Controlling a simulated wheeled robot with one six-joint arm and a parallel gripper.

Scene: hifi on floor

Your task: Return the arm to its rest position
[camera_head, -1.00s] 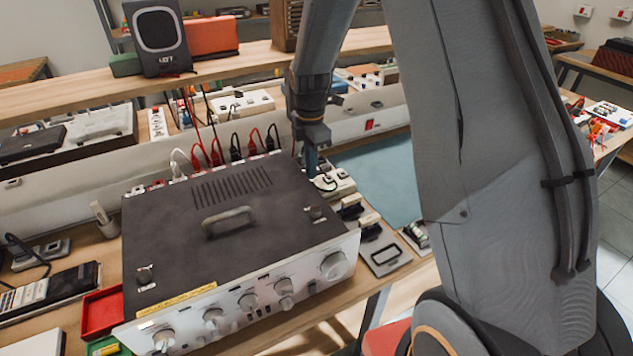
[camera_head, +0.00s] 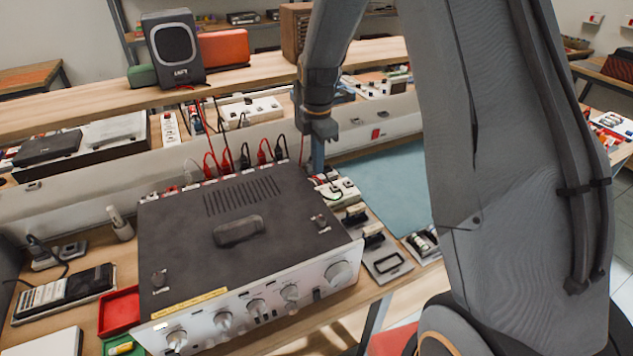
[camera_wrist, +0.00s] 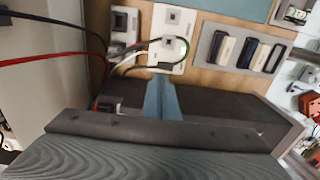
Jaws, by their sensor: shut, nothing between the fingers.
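My gripper (camera_head: 317,160) shows in the head view just behind the right rear corner of a black-topped hifi amplifier (camera_head: 234,232). Its blue fingers point down and are together, with nothing between them. In the wrist view my gripper (camera_wrist: 161,90) shows as blue fingers at the centre, in front of a white socket block (camera_wrist: 171,36) with a black cable. I cannot tell whether the fingers touch anything. My grey arm rises on the right side of the head view and hides part of the bench.
Red and black cables (camera_head: 227,160) rise from the amplifier's back edge. A speaker (camera_head: 174,48) stands on the raised wooden shelf (camera_head: 80,95). A red tray (camera_head: 119,312) lies left of the amplifier. A blue-green mat (camera_head: 385,185) is clear, right of the gripper.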

